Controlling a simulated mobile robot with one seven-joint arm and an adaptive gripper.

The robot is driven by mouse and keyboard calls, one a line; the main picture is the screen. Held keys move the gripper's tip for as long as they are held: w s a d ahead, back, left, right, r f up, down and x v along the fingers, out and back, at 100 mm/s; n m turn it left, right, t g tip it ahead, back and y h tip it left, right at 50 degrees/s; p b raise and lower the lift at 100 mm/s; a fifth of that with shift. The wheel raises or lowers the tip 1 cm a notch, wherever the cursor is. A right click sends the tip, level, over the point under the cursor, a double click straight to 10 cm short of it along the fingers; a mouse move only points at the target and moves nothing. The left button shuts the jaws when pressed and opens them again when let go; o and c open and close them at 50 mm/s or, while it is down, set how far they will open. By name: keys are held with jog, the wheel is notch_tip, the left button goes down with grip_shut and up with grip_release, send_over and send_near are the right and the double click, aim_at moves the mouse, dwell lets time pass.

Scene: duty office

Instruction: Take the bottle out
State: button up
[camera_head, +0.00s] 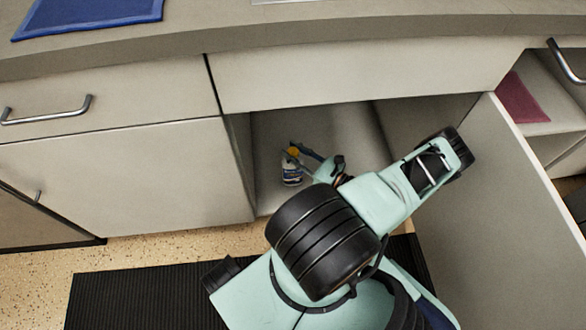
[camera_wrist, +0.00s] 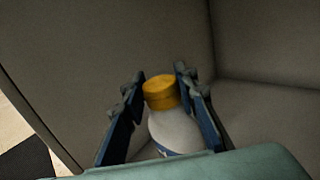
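A small white bottle (camera_head: 291,174) with a blue label and a yellow cap stands upright inside the open cabinet. It also shows in the wrist view (camera_wrist: 172,128), between the fingers of my gripper (camera_wrist: 159,88). My gripper (camera_head: 298,155) reaches into the cabinet at cap height. Its two dark blue fingers are apart, one on each side of the cap and upper bottle. A narrow gap shows between the left finger and the bottle; contact on the right cannot be told. The lower part of the bottle is hidden in the wrist view.
The open cabinet door (camera_head: 501,220) stands to the right of my arm. The cabinet's left side wall (camera_head: 239,150) and the drawer front (camera_head: 370,75) above bound the opening. A black mat (camera_head: 140,300) lies on the floor in front.

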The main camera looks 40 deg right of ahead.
grip_shut()
jog(key=shift+r, duration=0.15)
